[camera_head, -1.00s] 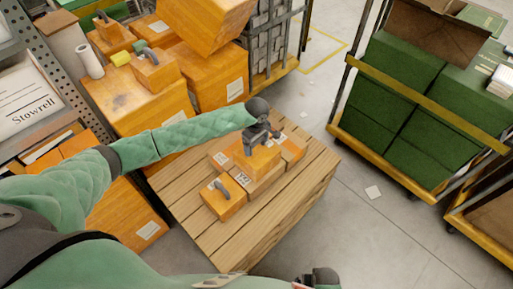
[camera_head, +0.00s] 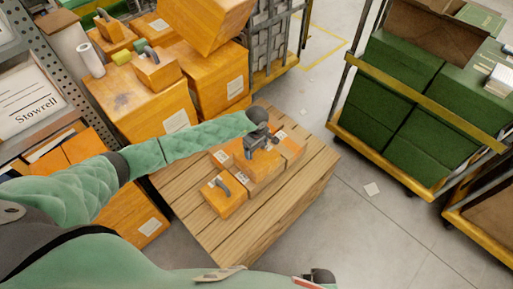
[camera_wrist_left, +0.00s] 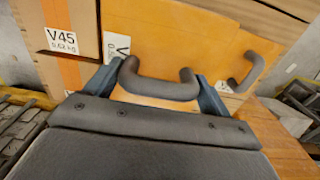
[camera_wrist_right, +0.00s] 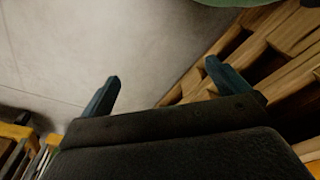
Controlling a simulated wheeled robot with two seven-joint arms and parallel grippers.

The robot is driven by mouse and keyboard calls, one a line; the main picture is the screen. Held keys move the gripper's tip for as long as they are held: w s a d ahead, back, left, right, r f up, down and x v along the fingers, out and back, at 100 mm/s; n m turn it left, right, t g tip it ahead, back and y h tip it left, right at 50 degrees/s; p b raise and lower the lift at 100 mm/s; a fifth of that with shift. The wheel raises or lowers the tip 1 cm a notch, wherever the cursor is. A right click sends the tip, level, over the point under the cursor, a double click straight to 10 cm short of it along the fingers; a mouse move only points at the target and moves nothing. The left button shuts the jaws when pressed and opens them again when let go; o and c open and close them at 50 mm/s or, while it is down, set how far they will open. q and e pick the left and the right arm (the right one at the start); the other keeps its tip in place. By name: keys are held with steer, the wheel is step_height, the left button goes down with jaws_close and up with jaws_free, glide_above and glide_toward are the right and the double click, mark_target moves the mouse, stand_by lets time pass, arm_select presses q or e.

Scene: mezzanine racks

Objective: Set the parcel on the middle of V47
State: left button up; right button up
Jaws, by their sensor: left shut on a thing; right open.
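The parcel (camera_head: 257,166) is a small orange box with a dark handle. My left gripper (camera_head: 262,143) is shut on that handle, which shows between the two fingers in the left wrist view (camera_wrist_left: 160,84). The parcel is over the labelled boxes on the wooden pallet (camera_head: 262,226); I cannot tell whether it touches them. A box labelled V45 (camera_wrist_left: 72,72) shows at upper left in the left wrist view. Beside it is a label partly hidden by my finger. I cannot read V47 on any label. My right gripper (camera_wrist_right: 162,88) is open and empty, beside the pallet's slats.
A second orange parcel with a handle (camera_head: 222,196) stands on the near left of the box group. Large orange boxes (camera_head: 150,100) are stacked behind left. A cart with green boxes (camera_head: 415,150) stands at right. The near and right pallet boards are bare.

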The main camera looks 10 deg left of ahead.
steer(key=shift+w+r, duration=0.1)
arm_select(q)
steer(key=o, duration=1.7)
arm_select(e)
steer(key=shift+r, duration=0.15)
arm_select(q)
steer(key=shift+r, duration=0.55)
step_height(320, 180, up, 11)
steer(key=b, duration=0.3)
arm_select(e)
step_height(320, 180, up, 10)
steer(key=w+a, duration=0.2)
steer(key=shift+w+r, duration=0.15)
steer(key=shift+r, duration=0.1)
steer(key=shift+a, duration=0.15)
